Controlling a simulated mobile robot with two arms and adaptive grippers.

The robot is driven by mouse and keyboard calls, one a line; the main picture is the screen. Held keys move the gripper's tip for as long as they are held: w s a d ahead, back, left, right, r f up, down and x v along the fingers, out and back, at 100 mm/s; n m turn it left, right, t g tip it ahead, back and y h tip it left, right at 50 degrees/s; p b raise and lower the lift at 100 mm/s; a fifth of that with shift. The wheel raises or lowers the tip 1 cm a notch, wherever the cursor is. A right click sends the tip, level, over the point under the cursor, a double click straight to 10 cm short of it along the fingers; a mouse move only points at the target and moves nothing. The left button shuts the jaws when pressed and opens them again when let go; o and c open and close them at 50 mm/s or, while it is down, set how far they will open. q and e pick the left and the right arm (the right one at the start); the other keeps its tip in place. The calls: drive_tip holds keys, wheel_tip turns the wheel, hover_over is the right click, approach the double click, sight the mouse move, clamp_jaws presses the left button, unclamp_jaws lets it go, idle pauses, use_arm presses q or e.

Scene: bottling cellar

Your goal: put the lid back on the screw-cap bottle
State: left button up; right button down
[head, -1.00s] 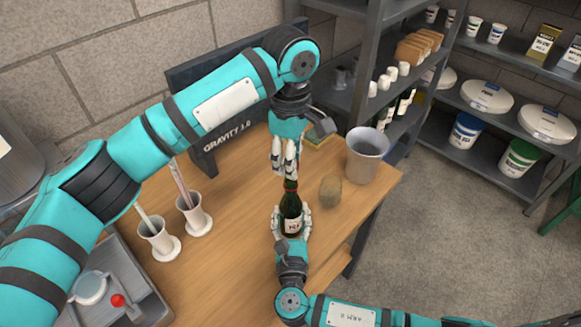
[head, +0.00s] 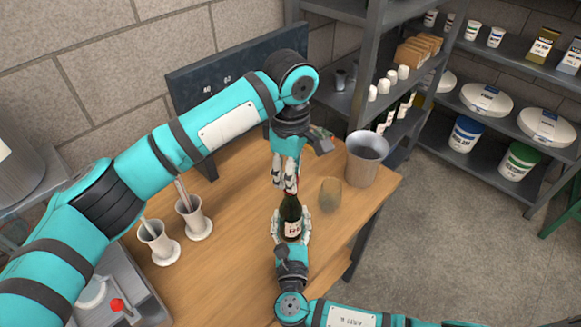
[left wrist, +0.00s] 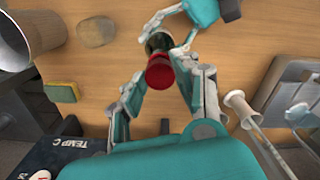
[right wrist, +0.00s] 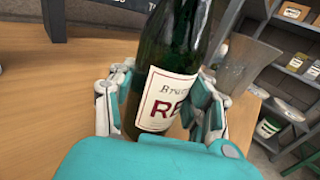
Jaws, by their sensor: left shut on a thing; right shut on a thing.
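The dark green bottle (head: 291,210) with a white label stands upright over the wooden table. My right gripper (head: 291,232) is shut around its body; the label shows between the fingers in the right wrist view (right wrist: 168,100). My left gripper (head: 285,186) points down, directly above the bottle neck. It is shut on the red lid (left wrist: 160,72), seen between its fingers in the left wrist view. The lid lines up closely with the bottle top (left wrist: 158,42). The fingers hide the join, so I cannot tell whether the lid touches the neck.
A grey bucket (head: 366,160) and a tan rounded thing (head: 330,195) stand right of the bottle. Two white cylinder stands (head: 195,217) are to the left. A yellow-green sponge (left wrist: 62,91) lies on the table. A dark board (head: 222,85) is behind; shelves are at right.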

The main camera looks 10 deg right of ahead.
use_arm(q)
drive_tip(key=shift+f, duration=0.6)
idle(0.6)
